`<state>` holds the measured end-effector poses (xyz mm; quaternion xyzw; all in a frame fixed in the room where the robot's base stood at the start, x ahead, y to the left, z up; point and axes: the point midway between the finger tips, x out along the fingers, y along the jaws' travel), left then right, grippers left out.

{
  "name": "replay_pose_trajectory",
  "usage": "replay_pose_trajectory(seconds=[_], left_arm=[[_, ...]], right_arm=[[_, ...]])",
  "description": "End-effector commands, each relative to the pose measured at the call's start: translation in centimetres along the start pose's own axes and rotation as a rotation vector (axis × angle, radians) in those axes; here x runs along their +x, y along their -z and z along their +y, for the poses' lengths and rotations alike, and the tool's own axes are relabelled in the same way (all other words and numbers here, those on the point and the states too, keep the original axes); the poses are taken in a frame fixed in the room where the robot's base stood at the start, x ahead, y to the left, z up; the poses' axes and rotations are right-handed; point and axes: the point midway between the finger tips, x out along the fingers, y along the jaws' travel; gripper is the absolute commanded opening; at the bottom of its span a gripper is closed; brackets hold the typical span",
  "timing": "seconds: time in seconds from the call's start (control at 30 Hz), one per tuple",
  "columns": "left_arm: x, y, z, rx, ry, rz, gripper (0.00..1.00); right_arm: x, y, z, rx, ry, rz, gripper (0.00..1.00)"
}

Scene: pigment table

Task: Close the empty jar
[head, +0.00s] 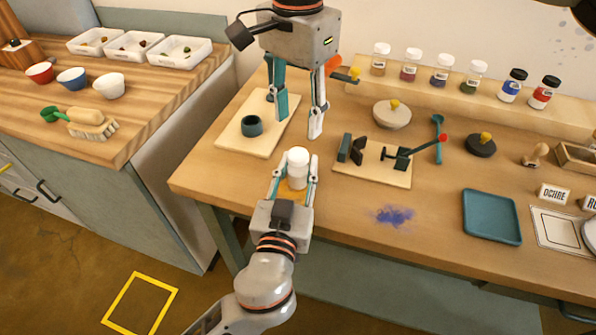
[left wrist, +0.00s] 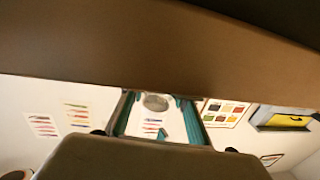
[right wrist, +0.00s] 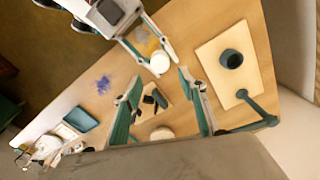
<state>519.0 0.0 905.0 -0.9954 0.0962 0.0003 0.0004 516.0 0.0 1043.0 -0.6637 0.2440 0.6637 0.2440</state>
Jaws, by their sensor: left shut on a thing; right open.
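A small pale jar (head: 298,170) with a white round top stands upright between the fingers of my left gripper (head: 297,178), near the table's front edge. My left gripper is shut on it. I cannot tell whether the white top is a seated lid. The white top also shows in the right wrist view (right wrist: 160,64). In the left wrist view, a greyish disc (left wrist: 156,102) shows between the fingers. My right gripper (head: 298,122) is open and empty, with its fingers pointing down behind and above the jar. No separate loose lid is clear to me.
A board with a teal cup (head: 252,126) lies left of the jar. A board with a clamp (head: 372,177) stands right, near a blue powder patch (head: 394,215). Several capped jars line the rear shelf (head: 450,98). A teal tray (head: 491,217) lies further right.

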Motion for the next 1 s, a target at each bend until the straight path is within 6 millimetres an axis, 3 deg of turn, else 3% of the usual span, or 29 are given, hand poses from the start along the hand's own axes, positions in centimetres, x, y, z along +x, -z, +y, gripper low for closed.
replay_pose_trajectory(seconds=[0.17,0.63,1.0], left_arm=[[0.0,0.0,0.0,0.0,0.0,0.0,0.0],[0.0,0.0,0.0,0.0,0.0,0.0,0.0],[0.0,0.0,0.0,0.0,0.0,0.0,0.0]], right_arm=[[0.7,0.0,0.0,0.001,-0.002,-0.001,0.41],[7.0,0.0,0.0,0.003,-0.001,-0.001,0.41],[8.0,0.0,0.0,0.003,0.0,0.0,0.41]])
